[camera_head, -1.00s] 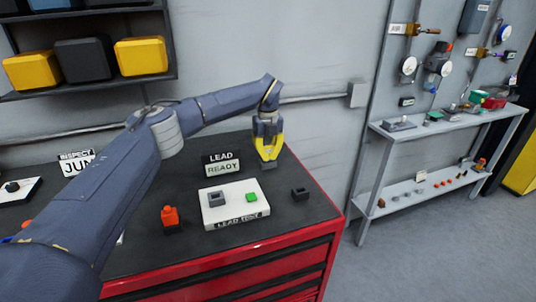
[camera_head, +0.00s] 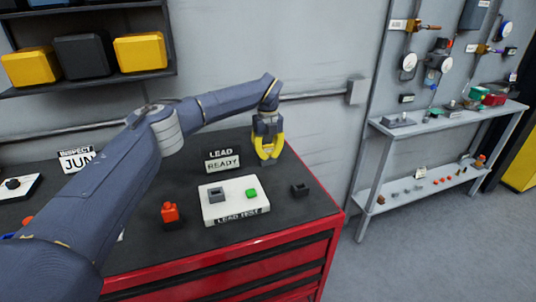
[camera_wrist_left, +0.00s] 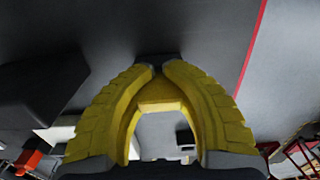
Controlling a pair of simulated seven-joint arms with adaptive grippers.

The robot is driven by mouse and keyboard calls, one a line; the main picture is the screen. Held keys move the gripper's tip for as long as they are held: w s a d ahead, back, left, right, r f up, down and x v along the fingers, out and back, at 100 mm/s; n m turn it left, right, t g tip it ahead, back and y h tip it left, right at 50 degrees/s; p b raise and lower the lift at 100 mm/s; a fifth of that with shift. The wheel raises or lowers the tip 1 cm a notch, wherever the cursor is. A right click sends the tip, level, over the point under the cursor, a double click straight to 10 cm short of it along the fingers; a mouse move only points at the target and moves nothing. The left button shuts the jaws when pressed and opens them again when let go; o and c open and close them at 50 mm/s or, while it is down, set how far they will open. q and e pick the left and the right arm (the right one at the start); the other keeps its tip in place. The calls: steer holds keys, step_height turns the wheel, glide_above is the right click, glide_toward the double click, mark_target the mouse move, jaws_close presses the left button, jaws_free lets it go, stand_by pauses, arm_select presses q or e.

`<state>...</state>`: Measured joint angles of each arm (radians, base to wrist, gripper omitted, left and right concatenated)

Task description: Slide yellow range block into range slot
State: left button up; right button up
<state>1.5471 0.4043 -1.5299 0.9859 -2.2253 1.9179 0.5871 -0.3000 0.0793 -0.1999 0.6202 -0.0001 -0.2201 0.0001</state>
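My left gripper (camera_head: 269,160) hangs fingers-down over the back right of the dark bench top, behind the white plate. Its yellow fingers curve inward, and in the left wrist view the dark tips (camera_wrist_left: 157,65) come nearly together. A paler yellow patch shows between the fingers; I cannot tell whether it is part of the gripper or a held block. I cannot pick out a separate yellow range block or a range slot in either view. My right gripper is out of view.
A white "LEAD TEST" plate (camera_head: 235,205) carries a grey socket (camera_head: 217,195) and a green block (camera_head: 252,194). A black part (camera_head: 300,190) lies to its right, an orange-topped part (camera_head: 170,213) to its left. A "LEAD READY" sign (camera_head: 222,160) stands behind. A grey shelf unit (camera_head: 440,121) is farther right.

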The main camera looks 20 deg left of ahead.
mark_target(268, 145)
arm_select(q)
steer(key=shift+s+f, duration=0.1)
steer(key=shift+f, duration=0.25)
steer(key=shift+r, duration=0.1)
step_height(268, 145, up, 12)
steer(key=shift+r, duration=0.25)
stand_by(0.4)
steer(key=shift+o, duration=0.3)
